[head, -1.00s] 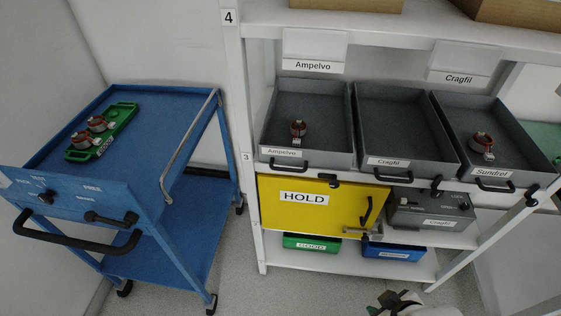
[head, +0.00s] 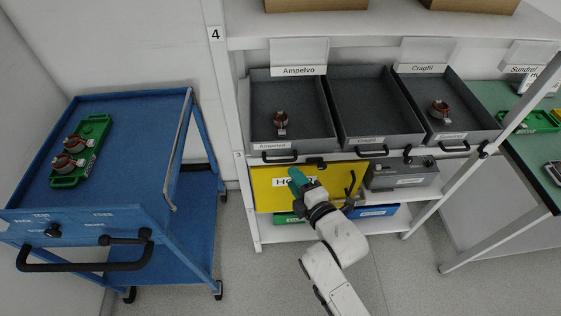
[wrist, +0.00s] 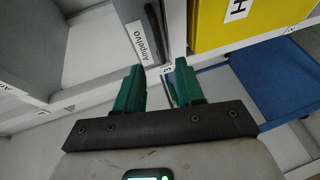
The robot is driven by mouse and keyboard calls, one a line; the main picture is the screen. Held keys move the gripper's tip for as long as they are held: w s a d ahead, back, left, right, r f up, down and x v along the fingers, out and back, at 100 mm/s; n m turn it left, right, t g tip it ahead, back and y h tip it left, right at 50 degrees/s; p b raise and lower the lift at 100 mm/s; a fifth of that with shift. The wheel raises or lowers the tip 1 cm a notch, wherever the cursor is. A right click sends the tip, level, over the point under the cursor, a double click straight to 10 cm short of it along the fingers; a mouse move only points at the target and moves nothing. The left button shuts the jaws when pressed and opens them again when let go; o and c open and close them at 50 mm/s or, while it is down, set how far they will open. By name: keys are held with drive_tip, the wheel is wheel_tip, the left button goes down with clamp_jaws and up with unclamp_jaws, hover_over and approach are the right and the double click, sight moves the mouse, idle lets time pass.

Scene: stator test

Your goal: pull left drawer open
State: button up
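The left drawer (head: 312,143) is a grey open-topped tray labelled Ampelvo on the shelf, with a black handle (head: 280,159) on its front. A reddish-brown and silver part (head: 281,120) sits inside it. The drawer appears pushed in, level with its neighbours. My gripper (head: 296,176) has green fingers and is below and slightly right of the handle, in front of the yellow HOLD box. In the wrist view the fingers of my gripper (wrist: 160,78) are apart with nothing between them. The Ampelvo label (wrist: 140,43) and dark handle (wrist: 154,24) show just beyond them.
The yellow box (head: 270,200) is right behind my gripper. Two more grey trays, Cragfil (head: 378,138) and Sundrel (head: 462,133), adjoin on the right. A blue cart (head: 120,145) stands left and a green table (head: 535,150) right. Open floor lies in front.

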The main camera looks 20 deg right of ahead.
drive_tip(key=b+x, duration=0.1)
drive_tip(key=x, duration=0.7)
drive_tip(key=shift+c, duration=0.5)
clamp_jaws()
drive_tip(key=shift+f, duration=0.1)
